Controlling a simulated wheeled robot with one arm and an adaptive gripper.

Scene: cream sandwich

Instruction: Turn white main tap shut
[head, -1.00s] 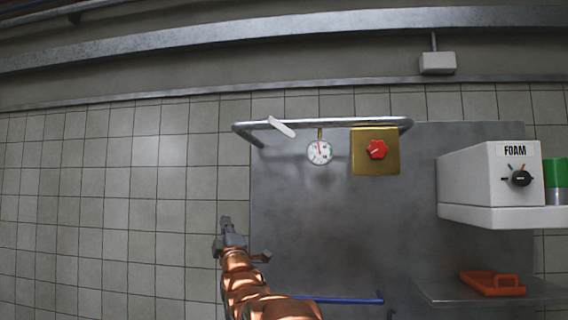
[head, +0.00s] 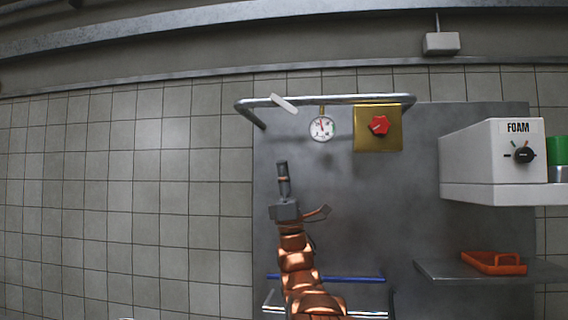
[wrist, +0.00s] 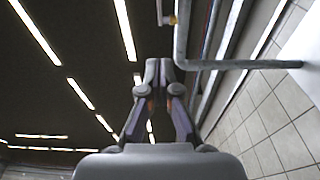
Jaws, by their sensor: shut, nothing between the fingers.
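The white main tap (head: 284,103) is a small flat lever on the grey pipe (head: 345,99) near its left end. It slants from upper left to lower right across the pipe. My gripper (head: 282,165) points up, below the tap and apart from it in the head view. Its fingers are together and empty. In the wrist view my gripper (wrist: 158,66) is shut with the pipe (wrist: 182,40) beyond it, just right of the fingertips. I cannot make out the tap for certain in the wrist view.
A round gauge (head: 322,128) hangs under the pipe, right of the tap. Beside it is a brass plate (head: 365,143) with a red knob (head: 379,125). A white FOAM box (head: 480,165) stands right, above an orange tray (head: 494,263) on a shelf. Tiled wall at left is clear.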

